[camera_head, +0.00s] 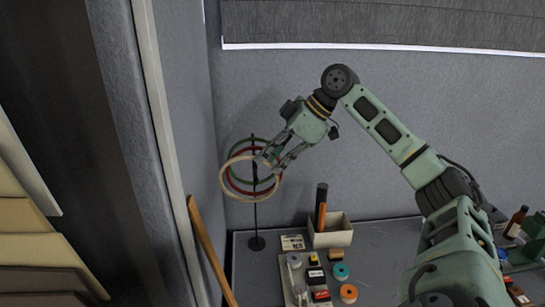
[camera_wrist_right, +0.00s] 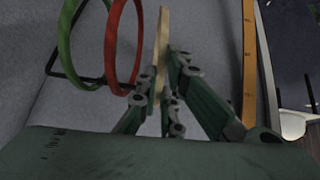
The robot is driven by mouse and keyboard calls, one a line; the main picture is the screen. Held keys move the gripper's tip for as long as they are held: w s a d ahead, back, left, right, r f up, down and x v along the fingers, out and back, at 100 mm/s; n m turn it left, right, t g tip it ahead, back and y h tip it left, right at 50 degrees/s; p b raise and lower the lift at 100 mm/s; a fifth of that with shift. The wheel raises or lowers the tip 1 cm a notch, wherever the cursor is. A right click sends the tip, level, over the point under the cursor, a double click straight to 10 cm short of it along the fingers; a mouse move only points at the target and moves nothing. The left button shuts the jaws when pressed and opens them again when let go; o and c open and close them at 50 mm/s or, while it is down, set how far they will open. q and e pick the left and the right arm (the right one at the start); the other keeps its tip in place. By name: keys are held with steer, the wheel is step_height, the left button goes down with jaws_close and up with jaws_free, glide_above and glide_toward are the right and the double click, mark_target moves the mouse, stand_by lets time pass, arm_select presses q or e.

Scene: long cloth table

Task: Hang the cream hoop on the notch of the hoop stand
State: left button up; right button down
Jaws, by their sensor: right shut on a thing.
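The cream hoop (camera_head: 222,183) is held upright by my right gripper (camera_head: 268,160), which is shut on its upper right rim. In the right wrist view the cream hoop (camera_wrist_right: 162,45) stands edge-on between the fingers (camera_wrist_right: 168,85). The hoop stand (camera_head: 256,215) is a thin black pole on a round base at the table's left end. A green hoop (camera_wrist_right: 68,40) and a red hoop (camera_wrist_right: 112,45) hang on the stand, behind the cream hoop in the head view. The notch is too small to make out. I cannot tell whether the cream hoop touches the stand. My left gripper is out of view.
A cream bin (camera_head: 332,238) with dark and orange upright things stands right of the stand. In front lies a tray (camera_head: 287,285) with spools and small items. A wooden strip (camera_head: 210,252) leans at the left. A brown bottle (camera_head: 516,222) stands far right.

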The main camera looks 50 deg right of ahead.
stand_by(0.4)
steer(key=c, duration=1.8)
jaws_free()
steer(key=shift+c, duration=0.2)
steer(key=v, duration=1.2)
